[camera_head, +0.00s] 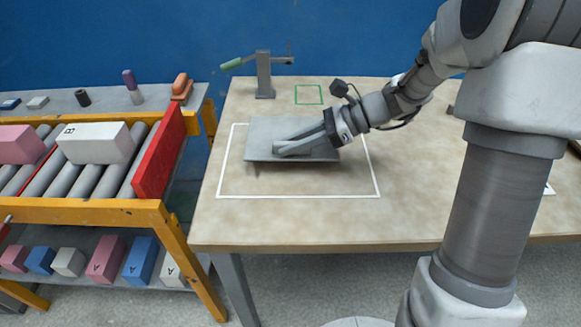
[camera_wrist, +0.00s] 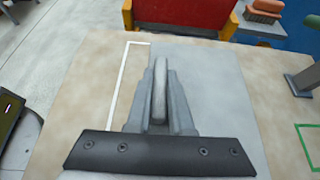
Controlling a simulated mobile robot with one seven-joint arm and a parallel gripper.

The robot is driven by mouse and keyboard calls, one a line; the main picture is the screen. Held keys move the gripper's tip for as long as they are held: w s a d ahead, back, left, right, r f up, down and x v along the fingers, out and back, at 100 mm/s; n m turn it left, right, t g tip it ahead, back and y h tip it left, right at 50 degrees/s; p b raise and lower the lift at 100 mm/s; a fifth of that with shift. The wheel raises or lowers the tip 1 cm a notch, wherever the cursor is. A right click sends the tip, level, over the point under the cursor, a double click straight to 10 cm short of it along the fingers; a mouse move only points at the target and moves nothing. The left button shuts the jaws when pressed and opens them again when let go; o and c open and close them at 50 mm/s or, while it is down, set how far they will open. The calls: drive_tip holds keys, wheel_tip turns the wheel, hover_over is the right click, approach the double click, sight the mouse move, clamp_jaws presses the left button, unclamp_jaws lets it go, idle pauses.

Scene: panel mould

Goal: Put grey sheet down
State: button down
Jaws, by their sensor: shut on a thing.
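The grey sheet (camera_head: 262,133) is flat and roughly level, over the left part of the white-outlined rectangle on the table. Its front edge shows dark, and I cannot tell whether it touches the table or is held slightly above it. My gripper (camera_head: 282,148) reaches in from the right, low over the sheet's middle, and is shut on it. In the wrist view, my gripper's fingers (camera_wrist: 160,72) close on a light grey upright part in the middle of the sheet (camera_wrist: 215,85). The fingers hide part of the sheet.
The table (camera_head: 300,222) is clear in front of the outline. A grey stand with a green-handled lever (camera_head: 264,75) stands behind, beside a small green square outline (camera_head: 309,94). At left is a roller rack with a red end plate (camera_head: 160,150) and a white block (camera_head: 95,143).

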sight(299, 158)
drive_tip(key=shift+s+a+f, duration=0.3)
drive_tip(key=shift+a+f, duration=0.1)
drive_tip(key=shift+f+b, duration=1.05)
drive_tip(key=shift+f, duration=0.8)
drive_tip(key=shift+f, duration=0.2)
drive_tip(key=c, duration=0.8)
unclamp_jaws()
drive_tip(key=shift+r, duration=0.15)
